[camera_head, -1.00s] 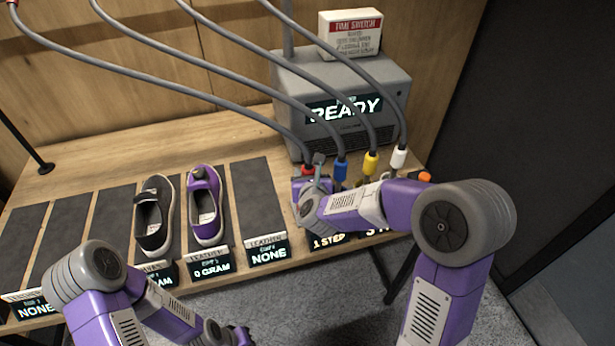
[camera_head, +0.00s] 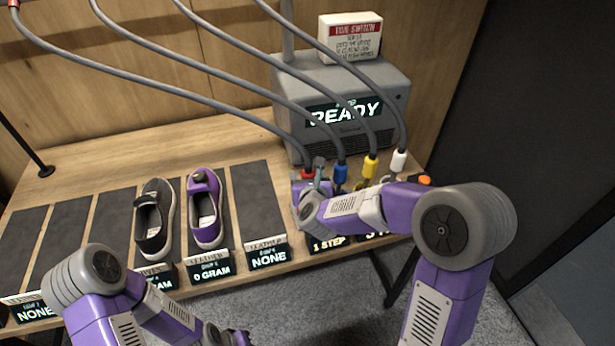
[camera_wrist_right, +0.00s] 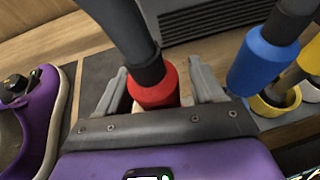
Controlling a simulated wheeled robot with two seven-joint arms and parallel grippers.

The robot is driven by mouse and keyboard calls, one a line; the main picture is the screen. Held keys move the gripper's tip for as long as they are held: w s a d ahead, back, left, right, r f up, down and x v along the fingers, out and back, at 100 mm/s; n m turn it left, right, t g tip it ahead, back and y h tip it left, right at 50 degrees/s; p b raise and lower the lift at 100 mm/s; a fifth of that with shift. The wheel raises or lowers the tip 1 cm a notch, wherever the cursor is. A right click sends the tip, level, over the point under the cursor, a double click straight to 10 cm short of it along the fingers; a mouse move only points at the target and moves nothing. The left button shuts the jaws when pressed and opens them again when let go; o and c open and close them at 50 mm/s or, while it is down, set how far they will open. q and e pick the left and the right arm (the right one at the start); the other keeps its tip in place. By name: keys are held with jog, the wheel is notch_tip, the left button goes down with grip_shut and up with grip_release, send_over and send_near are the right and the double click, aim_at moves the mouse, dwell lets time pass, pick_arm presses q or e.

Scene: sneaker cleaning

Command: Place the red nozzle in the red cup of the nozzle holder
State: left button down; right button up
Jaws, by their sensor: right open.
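The red nozzle (camera_head: 308,173) is on the end of a grey hose at the front of the grey machine; the right wrist view shows it larger (camera_wrist_right: 154,88). My right gripper (camera_wrist_right: 160,88) is open, with one finger on each side of the red nozzle and a visible gap at both sides. The red cup and the nozzle's lower tip are hidden behind the gripper, so I cannot tell whether the nozzle is seated. My left gripper (camera_head: 238,338) is at the bottom edge, away from the nozzles; its jaws are too unclear to read.
The blue nozzle (camera_wrist_right: 262,58) is close to the right gripper's right finger. A yellow cup (camera_wrist_right: 262,106) is beside it. Yellow (camera_head: 370,165) and white nozzles (camera_head: 398,160) stand further right. A purple shoe (camera_head: 206,215) and a dark shoe (camera_head: 154,228) lie on pads to the left.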

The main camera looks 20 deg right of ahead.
jog(key=p+v, duration=0.1)
jog(key=v, duration=1.1)
